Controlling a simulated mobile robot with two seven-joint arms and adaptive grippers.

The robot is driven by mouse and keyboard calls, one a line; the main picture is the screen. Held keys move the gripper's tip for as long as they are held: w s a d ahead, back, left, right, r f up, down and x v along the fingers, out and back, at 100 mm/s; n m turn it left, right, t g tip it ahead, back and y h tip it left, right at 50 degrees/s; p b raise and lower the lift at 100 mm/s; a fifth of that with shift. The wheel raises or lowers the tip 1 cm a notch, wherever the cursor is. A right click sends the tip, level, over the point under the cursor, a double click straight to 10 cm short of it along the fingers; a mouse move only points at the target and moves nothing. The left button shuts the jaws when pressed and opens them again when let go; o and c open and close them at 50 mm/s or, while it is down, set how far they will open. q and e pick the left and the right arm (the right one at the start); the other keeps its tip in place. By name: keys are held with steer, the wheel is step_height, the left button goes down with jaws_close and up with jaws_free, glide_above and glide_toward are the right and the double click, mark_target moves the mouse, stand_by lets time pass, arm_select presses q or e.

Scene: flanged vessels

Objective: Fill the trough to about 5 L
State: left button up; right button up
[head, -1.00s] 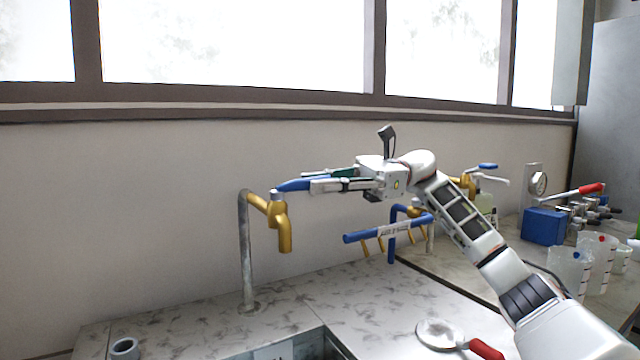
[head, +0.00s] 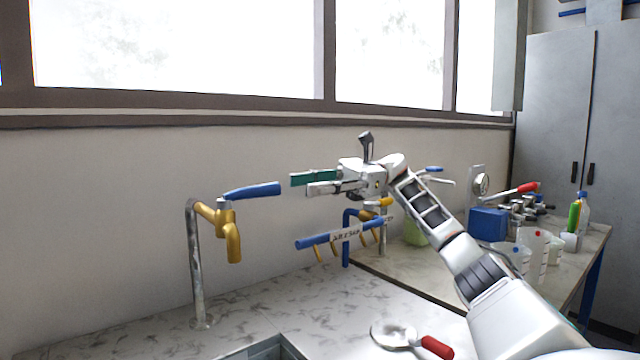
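A brass tap (head: 232,242) on a grey standpipe stands over the counter at left, its spout pointing down. Its blue lever (head: 254,191) sticks out to the right. I see no water below the spout. What seems to be the trough (head: 266,347) shows only as a grey rim at the bottom edge; its inside and any water level are out of view. My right gripper (head: 298,185) is just right of the lever's tip, apart from it, with its fingers parted and nothing between them. My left gripper is not in view.
A blue rack (head: 330,238) with brass hooks or spouts stands behind my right arm. A red-handled round tool (head: 435,347) lies on the counter. Clear jugs (head: 535,250), a blue box (head: 488,225) and bottles stand on the right bench. The counter's middle is clear.

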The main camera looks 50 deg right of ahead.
steer(key=shift+v, duration=1.4)
